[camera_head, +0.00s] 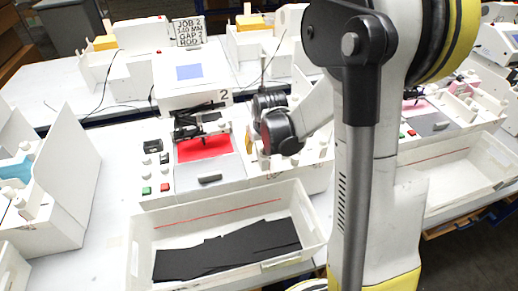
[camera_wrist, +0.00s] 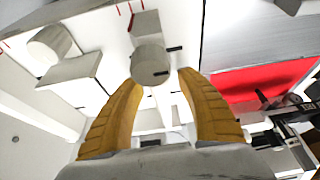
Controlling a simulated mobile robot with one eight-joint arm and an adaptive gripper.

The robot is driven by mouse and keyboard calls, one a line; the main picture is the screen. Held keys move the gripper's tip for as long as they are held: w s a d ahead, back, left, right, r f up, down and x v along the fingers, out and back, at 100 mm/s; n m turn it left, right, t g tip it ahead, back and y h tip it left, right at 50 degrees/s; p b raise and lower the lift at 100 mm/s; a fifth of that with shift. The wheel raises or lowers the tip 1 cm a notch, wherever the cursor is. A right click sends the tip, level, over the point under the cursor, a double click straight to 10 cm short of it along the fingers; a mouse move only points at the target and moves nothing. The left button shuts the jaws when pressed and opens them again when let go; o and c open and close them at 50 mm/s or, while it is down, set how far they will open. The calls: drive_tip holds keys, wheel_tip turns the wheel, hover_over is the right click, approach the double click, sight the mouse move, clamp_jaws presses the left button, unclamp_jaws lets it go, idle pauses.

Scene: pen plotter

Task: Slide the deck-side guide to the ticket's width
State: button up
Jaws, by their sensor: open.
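The ticket (camera_head: 188,31) stands on top behind the plotter marked 2; its width line seems to read 140 MM. In the wrist view, a light grey round knob (camera_wrist: 151,64) sits at the end of a white block (camera_wrist: 146,22), beside the grey deck (camera_wrist: 245,30); it looks like the deck-side guide. My gripper (camera_wrist: 160,80) is open, its yellow fingers on either side of the knob. I cannot tell whether they touch it. In the head view my gripper (camera_head: 262,158) is at the plotter's right side, mostly hidden by my wrist. Small red marks show near the block.
A second knob (camera_wrist: 48,45) with a white block is further left in the wrist view. A red sheet (camera_head: 204,148) lies on the plotter, with green and red buttons at left. A white tray (camera_head: 140,254) with black strips stands in front. Similar stations flank this one.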

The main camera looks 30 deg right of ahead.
clamp_jaws()
drive_tip(key=shift+s+d, duration=0.15)
drive_tip(key=shift+d, duration=0.5)
unclamp_jaws()
drive_tip(key=shift+a, duration=0.1)
drive_tip(key=d+v, duration=0.1)
drive_tip(key=v, duration=1.1)
drive_tip(key=shift+a, duration=0.4)
